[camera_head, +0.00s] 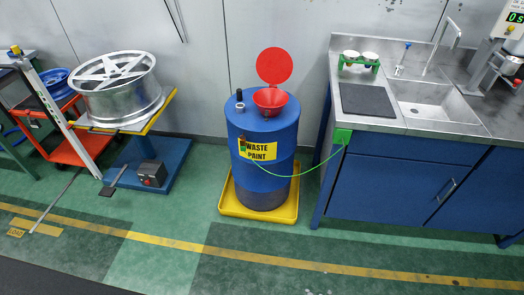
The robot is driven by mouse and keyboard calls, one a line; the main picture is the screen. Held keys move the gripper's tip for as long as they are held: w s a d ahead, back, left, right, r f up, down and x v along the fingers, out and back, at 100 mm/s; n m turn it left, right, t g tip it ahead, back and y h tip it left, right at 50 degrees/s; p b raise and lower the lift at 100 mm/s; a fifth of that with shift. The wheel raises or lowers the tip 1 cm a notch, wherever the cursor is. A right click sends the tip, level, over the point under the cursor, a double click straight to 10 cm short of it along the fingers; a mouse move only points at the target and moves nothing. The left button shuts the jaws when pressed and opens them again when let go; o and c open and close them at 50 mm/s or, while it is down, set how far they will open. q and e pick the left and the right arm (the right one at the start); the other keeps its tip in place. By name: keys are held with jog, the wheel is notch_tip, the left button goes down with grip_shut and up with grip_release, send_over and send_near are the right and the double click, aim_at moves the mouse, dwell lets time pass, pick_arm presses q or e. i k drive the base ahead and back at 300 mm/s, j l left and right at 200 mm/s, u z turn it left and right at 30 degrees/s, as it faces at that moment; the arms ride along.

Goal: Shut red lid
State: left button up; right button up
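The round red lid (274,66) stands upright, open, above the back of a red funnel (270,101). The funnel sits on top of a blue drum (262,160) with a yellow "WASTE PAINT" label. The lid and funnel are clear of any gripper. Neither of my grippers shows in the head view.
The drum stands in a yellow tray (228,207) on the green floor. A green cable (305,172) runs from drum to the sink bench (375,125) at right. A silver wheel (120,92) rests on a stand at left. The floor in front is clear.

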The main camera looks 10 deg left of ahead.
aim_at(274, 64)
jog(key=z, duration=0.4)
jog(key=i+j+z, duration=0.2)
jog(key=j+z, duration=0.2)
jog(key=j, duration=0.15)
jog(key=i+j+z, duration=0.3)
jog(key=j, duration=0.55)
jog(key=i+j, duration=0.15)
jog(key=j, duration=0.45)
jog(key=i+j+z, duration=0.15)
jog(key=j, duration=0.5)
jog(key=k, duration=0.05)
